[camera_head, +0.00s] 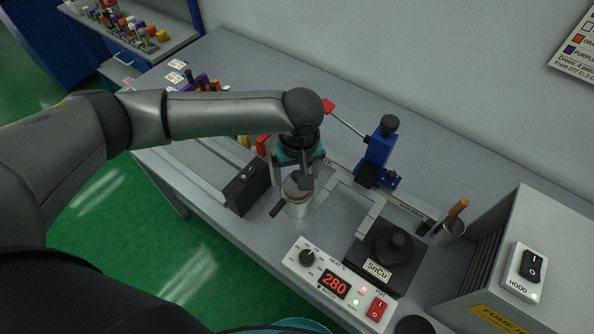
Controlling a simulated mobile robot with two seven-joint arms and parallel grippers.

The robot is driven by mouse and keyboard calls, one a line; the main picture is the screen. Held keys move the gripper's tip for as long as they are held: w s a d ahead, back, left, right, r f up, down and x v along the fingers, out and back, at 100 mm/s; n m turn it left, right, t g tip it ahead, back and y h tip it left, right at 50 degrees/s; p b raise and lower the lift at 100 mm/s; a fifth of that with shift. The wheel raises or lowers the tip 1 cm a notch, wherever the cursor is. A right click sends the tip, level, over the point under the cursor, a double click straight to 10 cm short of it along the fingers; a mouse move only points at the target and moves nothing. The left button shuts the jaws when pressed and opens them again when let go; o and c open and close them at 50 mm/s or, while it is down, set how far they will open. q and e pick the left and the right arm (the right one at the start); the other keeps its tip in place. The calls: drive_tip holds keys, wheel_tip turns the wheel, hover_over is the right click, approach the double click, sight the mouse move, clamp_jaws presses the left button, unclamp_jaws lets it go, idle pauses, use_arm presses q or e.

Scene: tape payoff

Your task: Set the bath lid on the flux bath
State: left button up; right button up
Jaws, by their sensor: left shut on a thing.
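My left gripper (304,178) reaches down from the end of the left arm and is shut on a small dark piece, which I take to be the bath lid; the fingers hide most of it. Right below is the flux bath (298,208), a small silvery round cup with a dark handle pointing to the lower left. A brownish round surface shows at its mouth. I cannot tell whether the held piece touches the rim. My right gripper is not in view.
A black box with a switch (246,188) stands close left of the bath. The SnCu pot (385,262) with its black knobbed cover, the 280 controller (335,285) and a blue stand (376,155) are to the right. The fume hood (520,265) is at far right.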

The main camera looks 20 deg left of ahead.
use_arm(q)
drive_tip(key=shift+f, duration=0.25)
drive_tip(key=o, duration=1.1)
drive_tip(key=shift+c, duration=0.2)
drive_tip(key=shift+r, duration=0.15)
wheel_tip(320, 180, up, 7)
drive_tip(key=p, duration=0.9)
